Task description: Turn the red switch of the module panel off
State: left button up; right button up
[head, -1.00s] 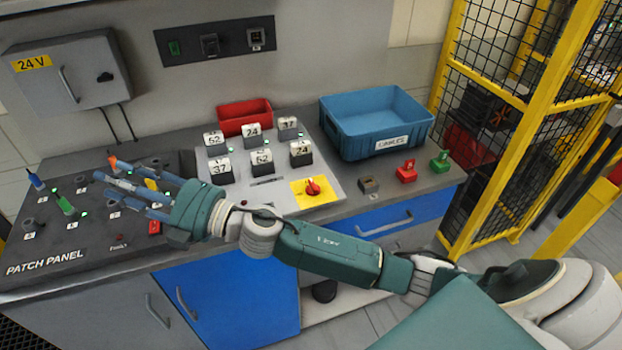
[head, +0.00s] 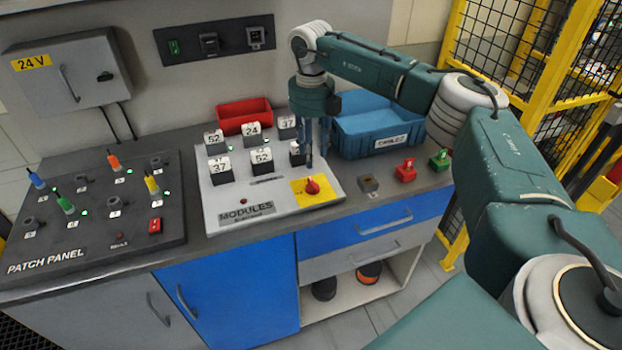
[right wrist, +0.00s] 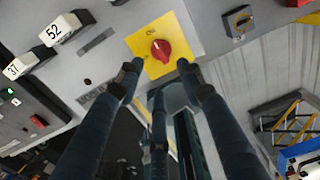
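The red switch (head: 312,186) is a rotary knob on a yellow plate (head: 300,200) at the front right of the grey module panel (head: 222,198). My right gripper (head: 316,163) points down just above and behind the switch in the head view, partly hiding a numbered module. In the right wrist view the knob (right wrist: 161,49) lies just beyond the fingertips (right wrist: 158,68), which are spread apart with nothing between them. The gripper looks apart from the knob. Small lettering shows on the plate; I read "ON" at one edge. My left gripper is not seen.
Several numbered modules (head: 261,160) stand on the panel behind and left of the switch. A blue bin (head: 380,140) and a red bin (head: 243,117) stand behind. Grey, red and green connectors (head: 406,172) sit to the right. The patch panel (head: 95,235) is at left.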

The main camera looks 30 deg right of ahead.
aim_at(311, 183)
notch_tip(311, 183, down, 9)
jog(key=p, duration=0.2)
jog(key=shift+r+p, duration=0.15)
jog(key=shift+p, duration=0.25)
jog(key=shift+f, duration=0.75)
jog(key=shift+a, duration=0.1)
grip_shut()
